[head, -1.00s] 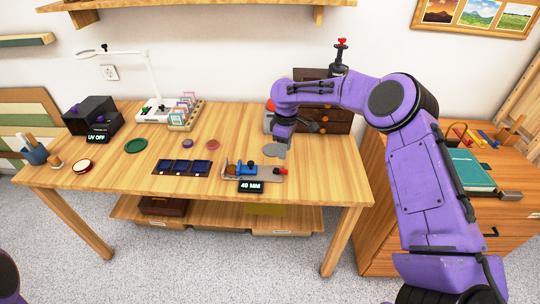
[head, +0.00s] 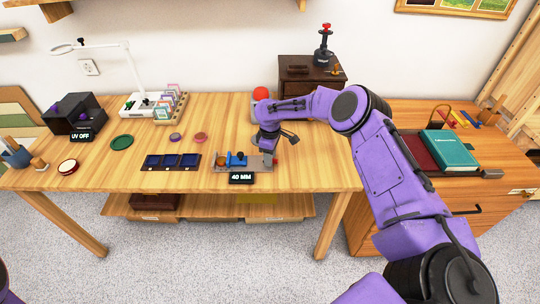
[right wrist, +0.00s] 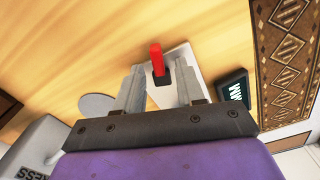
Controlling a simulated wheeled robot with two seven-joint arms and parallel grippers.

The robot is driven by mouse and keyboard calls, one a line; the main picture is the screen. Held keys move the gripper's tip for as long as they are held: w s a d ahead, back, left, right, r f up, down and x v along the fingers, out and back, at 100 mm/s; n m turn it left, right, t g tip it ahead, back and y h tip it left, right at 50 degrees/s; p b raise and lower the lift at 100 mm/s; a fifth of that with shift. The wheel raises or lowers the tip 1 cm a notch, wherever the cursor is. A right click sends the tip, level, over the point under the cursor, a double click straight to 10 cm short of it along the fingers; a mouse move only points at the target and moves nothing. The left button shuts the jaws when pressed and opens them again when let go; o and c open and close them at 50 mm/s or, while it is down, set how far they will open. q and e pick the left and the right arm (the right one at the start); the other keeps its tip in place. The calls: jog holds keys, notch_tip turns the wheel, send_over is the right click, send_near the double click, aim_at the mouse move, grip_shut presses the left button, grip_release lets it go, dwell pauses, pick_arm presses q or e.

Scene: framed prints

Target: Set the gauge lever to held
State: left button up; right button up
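The gauge (head: 240,160) lies near the front edge of the wooden table, with a blue block on a grey base and a "40 MM" display (head: 241,177) in front. Its red lever (right wrist: 156,58) stands at the right end of the base in the right wrist view. My right gripper (right wrist: 160,80) is open, with one finger on each side of the lever and gaps visible. My left gripper is out of view.
Dark blue trays (head: 175,161) lie left of the gauge. A small drawer chest (head: 312,80) stands behind my right arm. A block marked "PRESS" (right wrist: 40,145) and a grey disc (right wrist: 95,105) show near the gripper.

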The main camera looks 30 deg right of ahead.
grip_shut()
jog(key=shift+w+f+n+b, duration=0.1)
jog(key=shift+f+n+b, duration=0.05)
jog(key=shift+n+b, duration=0.25)
jog(key=shift+n, duration=0.4)
jog(key=shift+d, duration=0.1)
grip_release()
notch_tip(320, 180, up, 11)
jog(key=b, duration=0.1)
jog(key=shift+f+b, duration=0.15)
jog(key=shift+b, duration=0.15)
